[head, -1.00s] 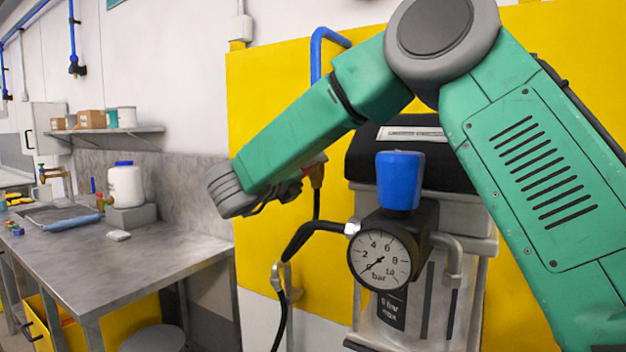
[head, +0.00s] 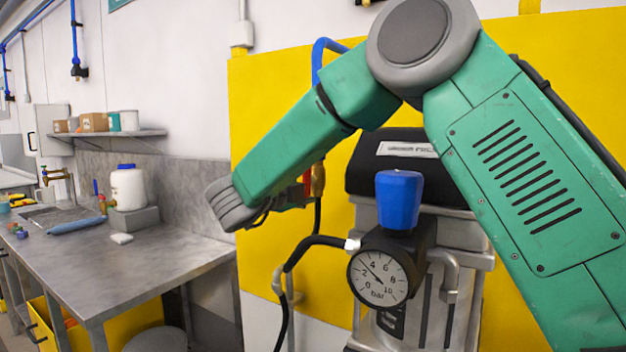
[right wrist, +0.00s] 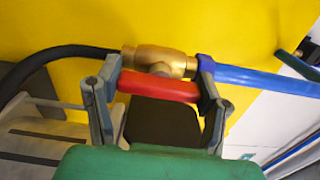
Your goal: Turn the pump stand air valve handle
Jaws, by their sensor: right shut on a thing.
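The red valve handle (right wrist: 160,88) sits between the two fingers of my right gripper (right wrist: 158,80) in the right wrist view. The gripper is shut on it. The brass valve body (right wrist: 160,61) is just beyond the handle, with a black hose on its left and a blue pipe (right wrist: 262,80) on its right. In the head view the brass valve (head: 318,178) shows beside my right forearm, which hides most of the gripper and handle. The pressure gauge (head: 378,276) has its needle between 2 and 4 bar. My left gripper is not in view.
A blue regulator knob (head: 399,200) stands above the gauge on the pump stand. A black hose (head: 312,241) runs left from the gauge. A yellow panel (head: 270,110) is behind. A metal workbench (head: 150,255) with a white jug (head: 127,188) stands at left.

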